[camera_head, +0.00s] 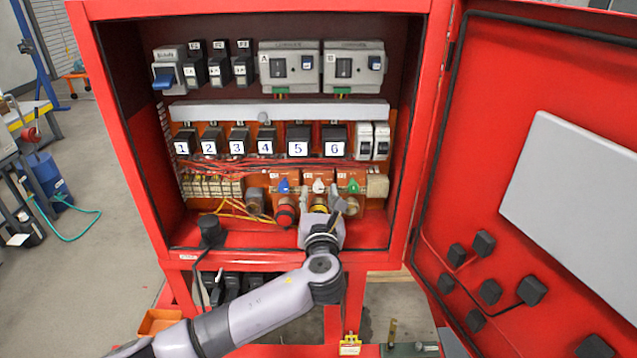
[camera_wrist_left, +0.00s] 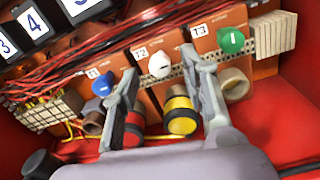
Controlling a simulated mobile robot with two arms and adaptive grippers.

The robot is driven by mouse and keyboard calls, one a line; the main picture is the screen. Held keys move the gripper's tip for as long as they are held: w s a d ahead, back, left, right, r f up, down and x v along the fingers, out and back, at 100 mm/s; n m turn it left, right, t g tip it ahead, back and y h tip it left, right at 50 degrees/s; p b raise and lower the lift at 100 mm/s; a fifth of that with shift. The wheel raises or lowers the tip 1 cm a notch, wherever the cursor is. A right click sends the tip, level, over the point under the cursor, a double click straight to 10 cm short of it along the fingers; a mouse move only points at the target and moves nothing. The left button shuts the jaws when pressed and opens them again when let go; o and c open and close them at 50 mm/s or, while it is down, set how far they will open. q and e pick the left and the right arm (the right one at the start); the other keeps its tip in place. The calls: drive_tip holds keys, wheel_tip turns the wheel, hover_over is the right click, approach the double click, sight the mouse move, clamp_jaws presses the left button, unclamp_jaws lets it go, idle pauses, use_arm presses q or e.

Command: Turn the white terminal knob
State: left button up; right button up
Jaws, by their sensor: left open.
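The white knob (camera_head: 318,186) sits on the middle orange terminal block, low in the red cabinet. It also shows in the left wrist view (camera_wrist_left: 160,65), under the label T2. My left gripper (camera_head: 322,199) reaches in from below and is open. In the left wrist view my left gripper (camera_wrist_left: 158,68) has one finger on each side of the white knob. I cannot tell whether either finger touches it. Blue knob T1 (camera_wrist_left: 102,82) is left of it and green knob T3 (camera_wrist_left: 231,41) right of it. My right gripper is not in view.
A red-ringed connector (camera_wrist_left: 134,128) and a yellow-ringed connector (camera_wrist_left: 180,115) stick out below the knobs, close to my fingers. Red wires (camera_head: 260,164) run above. The open cabinet door (camera_head: 480,190) stands at the right. The cabinet floor (camera_head: 255,239) is mostly bare.

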sight(318, 189)
use_arm(q)
drive_tip(key=shift+w, duration=1.85)
drive_tip(key=shift+a, duration=0.1)
clamp_jaws()
